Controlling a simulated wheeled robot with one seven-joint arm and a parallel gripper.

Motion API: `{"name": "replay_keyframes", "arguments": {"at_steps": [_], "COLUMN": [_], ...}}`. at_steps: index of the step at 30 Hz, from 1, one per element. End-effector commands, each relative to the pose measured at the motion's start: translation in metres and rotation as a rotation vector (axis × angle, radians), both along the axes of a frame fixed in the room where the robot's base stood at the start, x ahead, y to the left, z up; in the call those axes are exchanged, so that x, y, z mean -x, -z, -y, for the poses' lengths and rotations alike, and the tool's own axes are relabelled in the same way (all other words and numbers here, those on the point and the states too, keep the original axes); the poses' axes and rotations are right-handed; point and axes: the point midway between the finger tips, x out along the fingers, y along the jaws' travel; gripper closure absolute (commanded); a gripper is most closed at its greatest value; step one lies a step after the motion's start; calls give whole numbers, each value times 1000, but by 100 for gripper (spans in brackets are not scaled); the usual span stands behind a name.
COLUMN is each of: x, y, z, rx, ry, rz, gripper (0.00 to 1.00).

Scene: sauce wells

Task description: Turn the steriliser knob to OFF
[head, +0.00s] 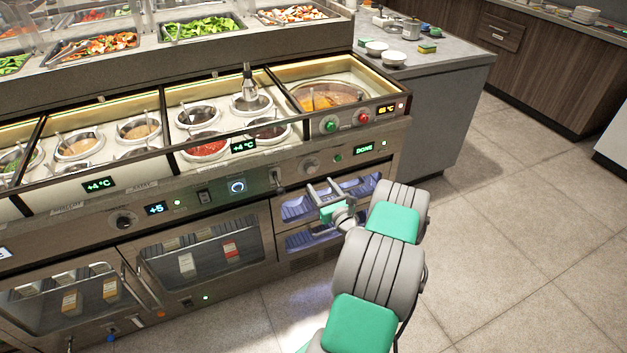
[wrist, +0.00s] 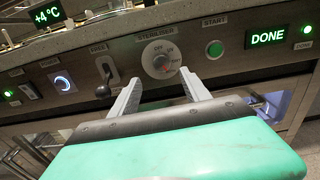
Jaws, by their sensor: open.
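The steriliser knob (wrist: 161,61) is a round pale grey dial on the steel front panel, under the label STERILISER. OFF is printed above it, with another mark to its upper right. A small red mark shows at its lower right; the exact pointer angle is hard to read. The knob also shows in the head view (head: 309,166). My gripper (wrist: 160,82) is open and empty, its two fingers pointing at the panel just below the knob, one to each side. It appears apart from the knob. In the head view my gripper (head: 323,189) is in front of the steriliser drawers.
Right of the knob are a green START button (wrist: 215,49) and a DONE display (wrist: 270,37). Left are a dark lever (wrist: 104,79) and a blue-ringed button (wrist: 63,82). Sauce wells (head: 210,150) lie above the panel. The floor at right is clear.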

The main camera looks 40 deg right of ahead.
Motion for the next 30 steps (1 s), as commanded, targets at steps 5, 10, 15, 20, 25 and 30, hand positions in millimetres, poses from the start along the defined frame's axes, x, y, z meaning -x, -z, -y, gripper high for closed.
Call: {"name": "replay_keyframes", "arguments": {"at_steps": [5, 10, 15, 20, 25, 30], "x": [-19, -51, -69, -71, -71, -71], "y": [-1, -1, 0, 0, 0, 0], "z": [10, 19, 25, 26, 26, 26], "rx": [-15, -14, -15, -16, -15, -15], "ry": [11, 10, 11, 12, 12, 11], "rz": [16, 14, 12, 11, 11, 11], "gripper": [45, 45, 45, 45, 51, 65]}}
